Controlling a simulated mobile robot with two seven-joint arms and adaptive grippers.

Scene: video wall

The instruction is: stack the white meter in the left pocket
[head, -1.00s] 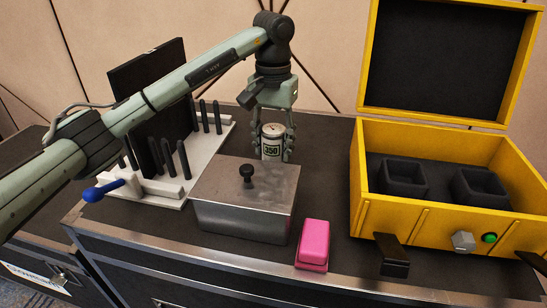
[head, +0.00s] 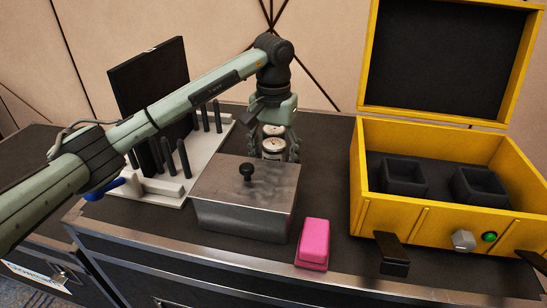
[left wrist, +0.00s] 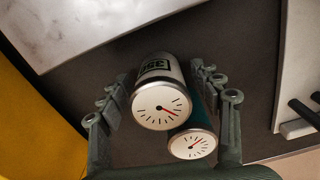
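The white meter (left wrist: 155,68) has a dark-framed label and a white dial top with a red needle. In the left wrist view it stands between my left fingers (left wrist: 165,85), with small gaps at its sides. In the head view my left gripper (head: 274,154) is low around it, behind the metal box; the meter (head: 273,145) is partly covered. A teal meter (left wrist: 193,143) with a similar dial is close beside it in the wrist view. The left pocket (head: 403,175) is a dark square holder inside the yellow case and looks empty. My right gripper is out of view.
The metal box (head: 245,215) with a black knob stands in front of my gripper. A pink block (head: 313,243) lies near the front edge. A grey peg rack (head: 165,187) stands left. The yellow case (head: 425,218) has an open lid and a right pocket (head: 480,187).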

